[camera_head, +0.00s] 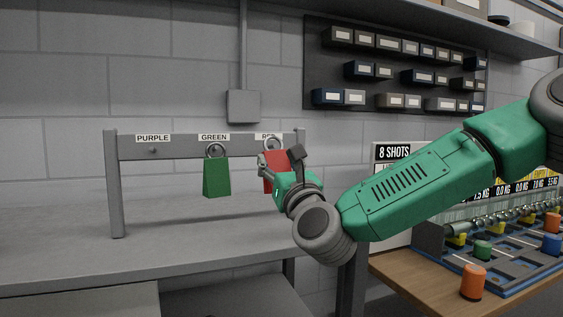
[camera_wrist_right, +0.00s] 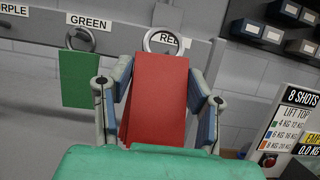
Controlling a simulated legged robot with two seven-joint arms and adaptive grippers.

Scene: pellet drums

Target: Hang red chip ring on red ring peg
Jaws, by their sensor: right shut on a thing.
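The red chips (camera_head: 276,160), a red slab with a metal ring (camera_wrist_right: 161,39) at its top, hang upright between the fingers of my right gripper (camera_head: 280,157). The gripper is shut on the red slab; in the wrist view the blue-grey fingers flank it. The ring is in front of the rail at the RED label (camera_head: 266,136) and partly covers it. The red peg is hidden behind the ring, and I cannot tell whether the ring is around it. My left gripper is not in view.
A green slab (camera_head: 216,178) hangs by its ring under the GREEN label. The purple peg (camera_head: 154,151) is bare. The grey rail (camera_head: 185,153) stands on a grey bench (camera_head: 60,245). At right, a wooden table (camera_head: 410,276) holds coloured cylinders and a tray.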

